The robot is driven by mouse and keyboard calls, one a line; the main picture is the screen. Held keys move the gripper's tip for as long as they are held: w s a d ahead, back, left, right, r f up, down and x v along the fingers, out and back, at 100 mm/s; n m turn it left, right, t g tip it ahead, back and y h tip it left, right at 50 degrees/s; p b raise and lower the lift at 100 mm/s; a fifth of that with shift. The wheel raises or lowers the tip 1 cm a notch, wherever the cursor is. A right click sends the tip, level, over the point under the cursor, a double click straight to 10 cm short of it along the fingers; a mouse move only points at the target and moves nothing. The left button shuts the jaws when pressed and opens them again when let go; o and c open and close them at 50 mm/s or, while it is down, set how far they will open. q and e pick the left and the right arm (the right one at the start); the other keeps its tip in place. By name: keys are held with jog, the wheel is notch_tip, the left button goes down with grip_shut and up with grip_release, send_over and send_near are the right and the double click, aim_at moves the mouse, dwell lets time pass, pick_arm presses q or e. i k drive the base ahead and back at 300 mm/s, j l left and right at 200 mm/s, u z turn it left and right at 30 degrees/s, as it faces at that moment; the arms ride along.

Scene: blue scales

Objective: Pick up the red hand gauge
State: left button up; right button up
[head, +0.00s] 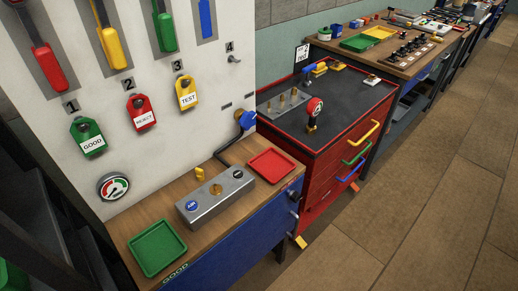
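A red hand gauge (315,107) with a round pale face and a dark stem stands roughly upright on the black top of the red tool cabinet (340,118). It is right of the metal block with several pegs (284,104). Its lower end is too small to make out clearly. Nothing is touching it that I can see. Neither of my grippers shows in the head view.
A wooden bench (124,223) left of the cabinet holds a green tray (157,248), a metal box (215,198) and a red tray (271,166). Tags and a dial (113,186) hang on the white panel (60,115). Floor (440,170) right of the cabinet is clear.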

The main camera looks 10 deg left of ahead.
aim_at(314, 108)
jog(key=i+l, duration=0.2)
jog(key=l, duration=0.15)
jog(key=i+l, duration=0.2)
jog(key=l, duration=0.15)
jog(key=i+l, duration=0.2)
jog(key=l, duration=0.15)
jog(key=i+l, duration=0.15)
jog(key=l, duration=0.2)
